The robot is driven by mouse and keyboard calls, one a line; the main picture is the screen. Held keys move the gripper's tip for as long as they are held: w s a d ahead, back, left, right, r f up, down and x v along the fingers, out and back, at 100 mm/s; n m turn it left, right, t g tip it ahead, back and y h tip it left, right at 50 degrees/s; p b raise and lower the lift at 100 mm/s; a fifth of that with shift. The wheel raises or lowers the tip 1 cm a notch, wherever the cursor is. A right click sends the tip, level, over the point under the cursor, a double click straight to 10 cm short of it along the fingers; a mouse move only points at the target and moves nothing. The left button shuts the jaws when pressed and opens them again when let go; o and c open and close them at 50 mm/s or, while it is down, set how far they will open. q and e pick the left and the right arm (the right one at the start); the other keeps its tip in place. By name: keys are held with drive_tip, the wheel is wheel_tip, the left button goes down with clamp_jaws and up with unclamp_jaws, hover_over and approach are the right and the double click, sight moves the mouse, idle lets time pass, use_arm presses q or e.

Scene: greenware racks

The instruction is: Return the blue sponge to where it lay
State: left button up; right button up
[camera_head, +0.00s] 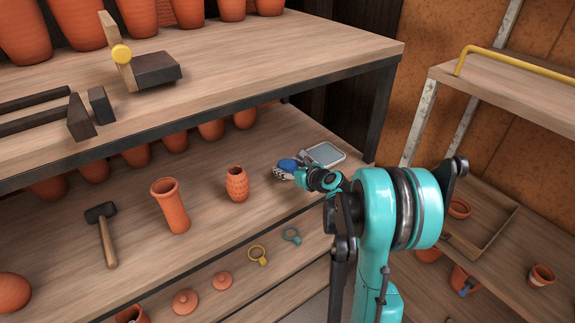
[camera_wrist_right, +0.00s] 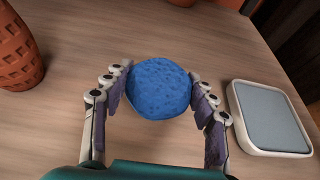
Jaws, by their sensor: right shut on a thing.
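The blue sponge (camera_wrist_right: 159,88) is round and pitted. In the right wrist view it sits between the two fingers of my right gripper (camera_wrist_right: 158,95), which is shut on it. In the head view the sponge (camera_head: 288,164) shows small at the tip of my right gripper (camera_head: 285,171), over the middle shelf. Whether it touches the shelf board is hard to tell. A light tray with a grey pad (camera_wrist_right: 269,116) lies to the right of the sponge, apart from it; it also shows in the head view (camera_head: 325,154). My left gripper is not in view.
A textured orange vase (camera_head: 237,184) stands left of the gripper, also in the wrist view (camera_wrist_right: 14,50). A taller vase (camera_head: 170,205) and a mallet (camera_head: 103,235) are further left.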

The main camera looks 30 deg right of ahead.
drive_tip(key=shift+f+b, duration=0.4)
drive_tip(key=shift+f, duration=0.5)
drive_tip(key=shift+f+b, duration=0.55)
drive_tip(key=shift+f, duration=0.05)
drive_tip(key=o, duration=1.5)
